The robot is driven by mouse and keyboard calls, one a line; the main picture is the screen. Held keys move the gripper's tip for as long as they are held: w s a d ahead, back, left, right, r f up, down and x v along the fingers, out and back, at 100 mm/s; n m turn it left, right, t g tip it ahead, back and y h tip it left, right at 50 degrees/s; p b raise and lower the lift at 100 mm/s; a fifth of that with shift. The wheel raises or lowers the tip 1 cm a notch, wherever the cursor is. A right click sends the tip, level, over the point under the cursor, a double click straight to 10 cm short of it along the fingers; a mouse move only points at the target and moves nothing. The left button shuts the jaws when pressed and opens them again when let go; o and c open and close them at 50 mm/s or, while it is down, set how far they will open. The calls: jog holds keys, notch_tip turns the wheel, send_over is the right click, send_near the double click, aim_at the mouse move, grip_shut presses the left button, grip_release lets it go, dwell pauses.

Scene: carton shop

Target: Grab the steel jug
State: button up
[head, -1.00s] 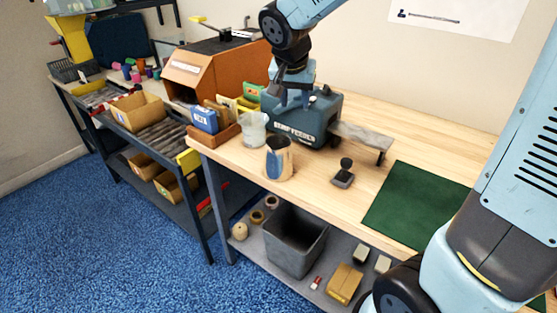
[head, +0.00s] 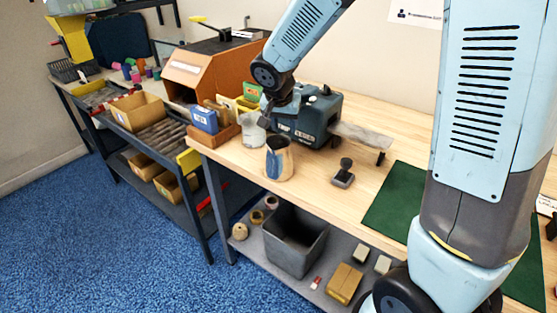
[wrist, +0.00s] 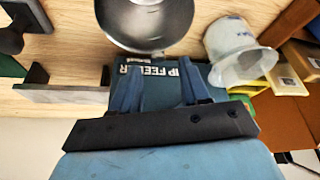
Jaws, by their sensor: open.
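The steel jug (head: 279,158) stands upright near the front edge of the wooden bench in the head view. It is shiny and reflects blue. In the wrist view the jug (wrist: 145,22) is at the top, cut off by the frame edge, with its round open mouth facing the camera. My gripper (wrist: 160,88) is open with nothing between its two fingers, and it is apart from the jug. In the head view the gripper (head: 270,106) is behind and above the jug, in front of the blue-grey tape machine; its fingers are hard to make out there.
The tape machine (head: 318,122) stands close behind the jug. A clear plastic beaker (head: 251,131) is just left of the jug, and a dark stamp (head: 344,172) is to its right. A green mat (head: 392,200) lies further right. Bare wood lies between jug and stamp.

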aim_at(285, 134)
jog(key=shift+x, duration=2.7)
jog(key=shift+c, duration=0.3)
grip_shut()
jog(key=shift+r, duration=0.1)
